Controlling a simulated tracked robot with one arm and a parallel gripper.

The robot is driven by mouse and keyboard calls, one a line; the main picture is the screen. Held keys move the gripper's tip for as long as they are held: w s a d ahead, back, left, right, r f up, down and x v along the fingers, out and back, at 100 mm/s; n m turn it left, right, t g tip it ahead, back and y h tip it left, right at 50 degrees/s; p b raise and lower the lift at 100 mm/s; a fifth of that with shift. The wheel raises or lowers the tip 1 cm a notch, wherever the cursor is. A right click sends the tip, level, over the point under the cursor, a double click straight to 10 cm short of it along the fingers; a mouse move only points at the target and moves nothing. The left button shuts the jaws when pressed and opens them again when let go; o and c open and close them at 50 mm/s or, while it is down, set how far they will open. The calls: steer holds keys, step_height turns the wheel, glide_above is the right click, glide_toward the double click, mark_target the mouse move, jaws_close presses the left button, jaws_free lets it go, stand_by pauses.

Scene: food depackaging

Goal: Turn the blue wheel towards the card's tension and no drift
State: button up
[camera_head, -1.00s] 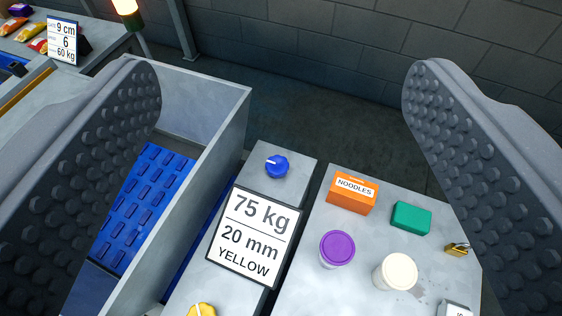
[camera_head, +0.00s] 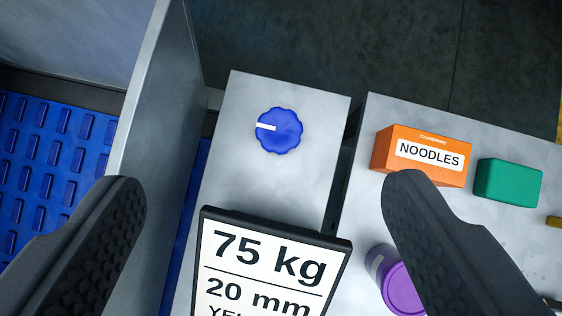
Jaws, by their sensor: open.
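The blue wheel (camera_head: 282,131) sits on the grey panel, a scalloped knob with a white mark pointing left. The card (camera_head: 262,277) stands just below it in the picture and reads "75 kg" and "20 mm"; its last line is cut off by the frame's lower edge. My gripper (camera_head: 258,185) is open and empty, its two fingers far apart. The wheel lies beyond the fingertips, between their lines, and nothing touches it. The yellow knob is out of view.
A tall grey wall (camera_head: 157,85) stands left of the panel, beside a blue ribbed belt (camera_head: 45,150). On the right table are an orange noodles box (camera_head: 425,153), a green block (camera_head: 508,182) and a purple-lidded tub (camera_head: 398,290), partly behind the right finger.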

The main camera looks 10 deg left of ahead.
mark_target(282, 130)
steer(key=w+f+g+p, duration=0.1)
steer(key=w+f, duration=0.1)
steer(key=f, duration=0.6)
steer(key=w+f+g+p, duration=0.1)
steer(key=w+f, duration=0.1)
steer(key=f, duration=0.6)
steer(key=w+f+g+p, duration=0.1)
steer(key=w+f, duration=0.2)
steer(key=f, duration=0.5)
steer(key=shift+w+d+f+m+p, duration=0.1)
steer(key=shift+d+f+m+p, duration=0.2)
steer(key=shift+d+f+p, duration=0.1)
steer(key=c, duration=1)
steer(key=shift+o, duration=0.6)
steer(key=shift+d, duration=0.45)
steer(key=shift+a, duration=0.3)
steer(key=shift+c, duration=0.5)
